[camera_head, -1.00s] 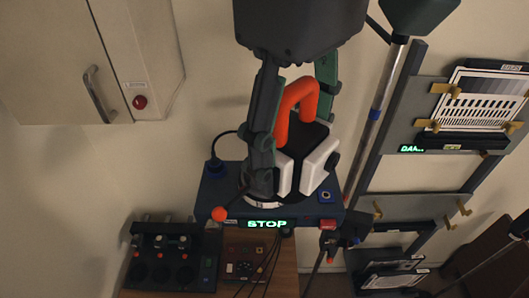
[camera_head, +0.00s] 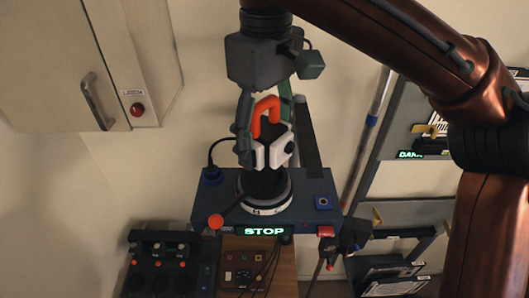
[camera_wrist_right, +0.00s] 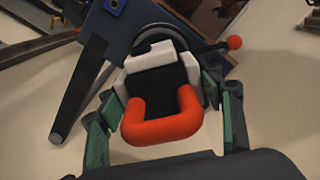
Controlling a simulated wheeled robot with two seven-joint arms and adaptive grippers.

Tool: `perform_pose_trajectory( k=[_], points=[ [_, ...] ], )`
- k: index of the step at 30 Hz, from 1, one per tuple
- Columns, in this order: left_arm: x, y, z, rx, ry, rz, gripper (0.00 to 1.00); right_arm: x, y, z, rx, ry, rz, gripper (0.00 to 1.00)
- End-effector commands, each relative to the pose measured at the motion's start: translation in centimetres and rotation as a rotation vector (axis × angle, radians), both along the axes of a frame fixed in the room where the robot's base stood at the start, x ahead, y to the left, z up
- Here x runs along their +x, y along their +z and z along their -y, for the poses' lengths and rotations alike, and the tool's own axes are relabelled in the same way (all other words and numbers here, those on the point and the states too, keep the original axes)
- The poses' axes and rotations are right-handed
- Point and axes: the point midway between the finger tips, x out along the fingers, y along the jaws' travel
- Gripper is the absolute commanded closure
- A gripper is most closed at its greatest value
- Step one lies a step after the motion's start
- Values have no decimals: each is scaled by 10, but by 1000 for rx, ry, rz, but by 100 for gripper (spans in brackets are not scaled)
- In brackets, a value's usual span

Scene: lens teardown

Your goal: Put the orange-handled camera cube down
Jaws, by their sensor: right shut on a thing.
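The camera cube (camera_head: 271,149) is black with white corner blocks and an orange handle (camera_head: 267,109) on top. My right gripper (camera_head: 266,150) comes down from above and is shut on the cube, one finger on each side. In the right wrist view, the cube (camera_wrist_right: 157,82) sits between the green-padded fingers (camera_wrist_right: 162,95), handle towards the camera. In the head view, the cube is over the round pale-rimmed dial (camera_head: 268,209) of a blue instrument box (camera_head: 215,196). A dark cylinder shows below the cube. I cannot tell whether it touches the dial. My left gripper is out of view.
The box shows a lit STOP sign (camera_head: 265,231) and a lever with an orange knob (camera_head: 215,221). A dark upright bar (camera_head: 306,135) stands right behind the cube. A grey rack (camera_head: 391,140) is at right, a cabinet (camera_head: 75,70) at upper left, and a dark device (camera_head: 158,265) at lower left.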

Motion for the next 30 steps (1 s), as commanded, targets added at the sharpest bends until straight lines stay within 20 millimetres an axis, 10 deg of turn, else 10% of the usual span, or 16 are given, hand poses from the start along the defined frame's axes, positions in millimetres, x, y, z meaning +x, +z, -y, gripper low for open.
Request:
perform_pose_trajectory(
  k=[27,28,30],
  points=[
    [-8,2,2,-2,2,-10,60,6,-44,-1,2,0,2,84],
    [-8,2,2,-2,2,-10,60,6,-44,-1,2,-1,1,38],
    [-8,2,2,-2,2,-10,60,6,-44,-1,2,-1,1,33]
  ],
)
